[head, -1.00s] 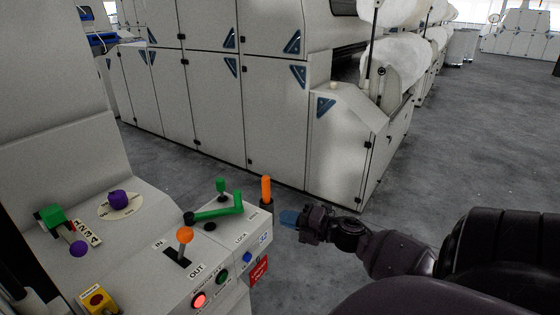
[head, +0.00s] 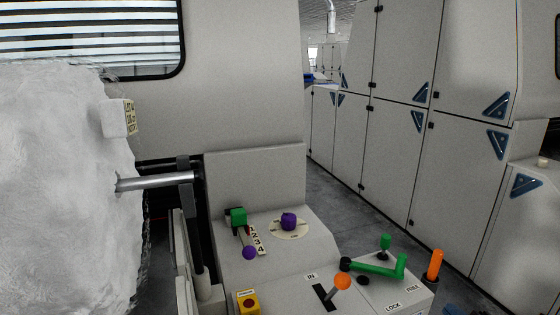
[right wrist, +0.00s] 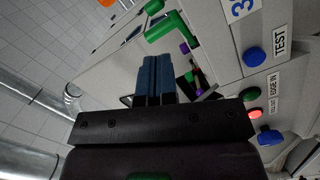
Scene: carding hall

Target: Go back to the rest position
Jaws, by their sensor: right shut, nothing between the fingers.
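My right gripper (head: 450,309) shows only as a small blue and dark patch at the bottom edge of the head view, just below the right end of the control console (head: 232,176). In the right wrist view its blue fingers (right wrist: 155,78) are together with nothing between them. They point toward the console's side, near the green handle (right wrist: 165,32); whether they touch anything is hard to tell, but they look apart from it. My left gripper is in no view.
A large white fibre roll (head: 65,190) stands at left. Pale cabinets (head: 400,150) stand behind a strip of grey floor (head: 335,205).

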